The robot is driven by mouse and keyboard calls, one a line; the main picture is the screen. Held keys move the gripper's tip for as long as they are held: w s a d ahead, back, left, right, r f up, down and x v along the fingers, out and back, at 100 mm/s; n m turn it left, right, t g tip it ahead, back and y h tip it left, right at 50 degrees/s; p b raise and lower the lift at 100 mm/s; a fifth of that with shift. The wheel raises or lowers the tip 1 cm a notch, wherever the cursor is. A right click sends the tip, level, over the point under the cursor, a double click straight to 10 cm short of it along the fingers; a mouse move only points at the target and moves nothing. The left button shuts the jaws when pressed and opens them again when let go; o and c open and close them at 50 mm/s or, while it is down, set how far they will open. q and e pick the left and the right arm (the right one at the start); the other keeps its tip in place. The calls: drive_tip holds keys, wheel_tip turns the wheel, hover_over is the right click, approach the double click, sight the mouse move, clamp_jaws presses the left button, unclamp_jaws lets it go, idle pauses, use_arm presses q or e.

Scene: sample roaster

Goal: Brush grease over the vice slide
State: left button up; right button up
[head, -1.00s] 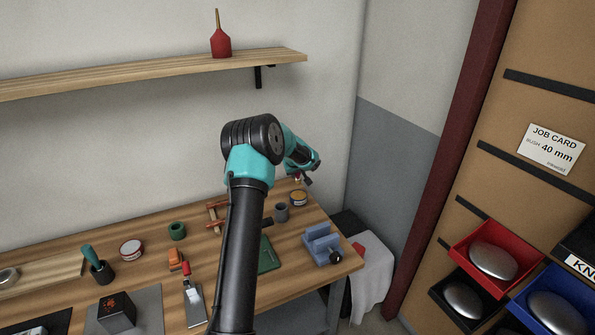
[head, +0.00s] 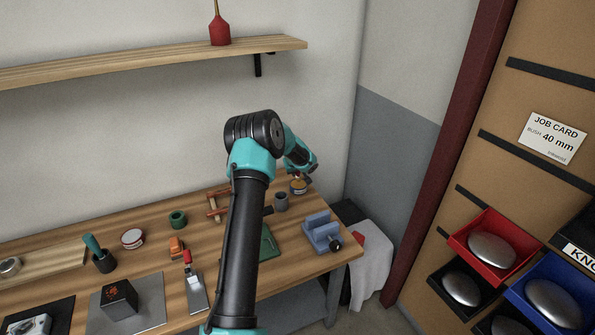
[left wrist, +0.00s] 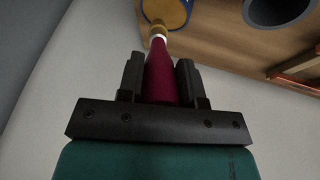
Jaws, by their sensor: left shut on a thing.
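My left gripper (left wrist: 160,85) is shut on a dark red brush handle (left wrist: 162,75), with a pale collar and tan bristles at its far end. The bristle end overlaps the near edge of a tin of yellow-brown grease (left wrist: 172,10); I cannot tell if it touches the grease. In the head view the left gripper (head: 308,176) is small and just above the grease tin (head: 298,189), at the back of the bench. The blue vice (head: 321,230) stands at the bench's right end, apart from the brush. My right gripper is not in view.
A copper-coloured rack (head: 213,205) and a green plate (head: 268,244) lie near my arm. A shelf (head: 150,68) with a red bottle (head: 219,32) hangs above.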

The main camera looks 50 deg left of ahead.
use_arm(q)
drive_tip(key=shift+f, duration=0.75)
idle(1.6)
drive_tip(key=shift+r, duration=3.55)
